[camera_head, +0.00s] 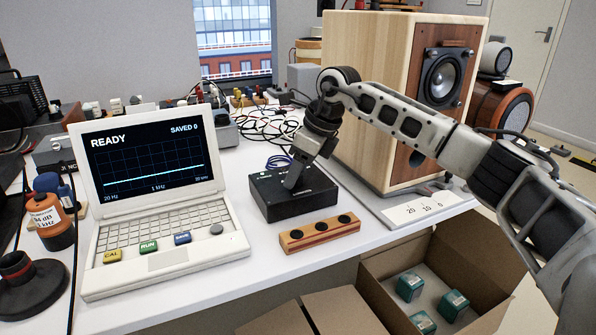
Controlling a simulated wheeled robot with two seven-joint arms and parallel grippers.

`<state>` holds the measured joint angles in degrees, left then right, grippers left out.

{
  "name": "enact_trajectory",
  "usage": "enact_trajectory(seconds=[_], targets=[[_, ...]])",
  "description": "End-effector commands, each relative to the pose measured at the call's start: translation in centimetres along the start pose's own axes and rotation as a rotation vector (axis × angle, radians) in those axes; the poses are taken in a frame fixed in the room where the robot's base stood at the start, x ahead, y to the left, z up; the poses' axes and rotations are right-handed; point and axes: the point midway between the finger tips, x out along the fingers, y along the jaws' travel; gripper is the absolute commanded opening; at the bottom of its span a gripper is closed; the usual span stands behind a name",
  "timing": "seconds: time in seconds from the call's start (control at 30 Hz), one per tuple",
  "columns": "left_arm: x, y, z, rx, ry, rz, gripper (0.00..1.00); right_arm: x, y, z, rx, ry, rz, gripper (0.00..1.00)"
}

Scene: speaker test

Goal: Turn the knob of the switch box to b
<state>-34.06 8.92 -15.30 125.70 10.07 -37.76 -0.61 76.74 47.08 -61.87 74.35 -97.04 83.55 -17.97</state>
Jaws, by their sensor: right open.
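The switch box is a low black box (302,207) on the white table, right of the laptop. My right gripper (290,184) points down at its top, with its fingers at or just above the surface. It is open, seen nearly edge-on. The knob is hidden by the fingers, so its setting and any contact with it cannot be told. The letter marks on the box are too small or covered to read. My left gripper is out of view.
A laptop (160,233) showing READY and SAVED 0 stands left. A wooden block (320,238) with three dark round spots lies in front of the box. A large speaker (362,140) stands right behind my arm. Cables (262,124) lie behind. An open carton (385,300) sits below the front edge.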

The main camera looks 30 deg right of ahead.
Motion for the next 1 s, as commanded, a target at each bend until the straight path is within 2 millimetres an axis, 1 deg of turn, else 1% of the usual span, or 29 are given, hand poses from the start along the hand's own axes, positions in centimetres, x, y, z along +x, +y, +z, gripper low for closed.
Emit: enact_trajectory(seconds=[0.27,0.3,0.37,0.4,0.43,0.47,0.77,1.0], targets=[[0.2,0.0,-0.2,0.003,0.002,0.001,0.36,0.2,0.0,0.0,0.000,0.000,0.000,0.52],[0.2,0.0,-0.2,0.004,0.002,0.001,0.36,0.2,0.0,0.0,0.000,0.000,0.000,0.49],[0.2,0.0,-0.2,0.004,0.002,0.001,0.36,0.2,0.0,0.0,0.000,-0.001,0.000,0.32],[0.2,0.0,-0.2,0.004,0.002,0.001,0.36,0.2,0.0,0.0,0.000,-0.001,0.000,0.21],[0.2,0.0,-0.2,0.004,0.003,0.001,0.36,0.2,0.0,0.0,0.000,-0.001,0.000,0.13],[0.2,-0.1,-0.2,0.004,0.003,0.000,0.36,0.2,0.0,0.0,0.000,-0.001,0.000,0.07],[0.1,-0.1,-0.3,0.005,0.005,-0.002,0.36,0.1,0.1,0.1,0.020,-0.001,-0.008,0.07],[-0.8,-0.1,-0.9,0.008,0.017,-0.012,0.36,0.0,0.2,0.1,0.126,-0.002,-0.052,0.07]])
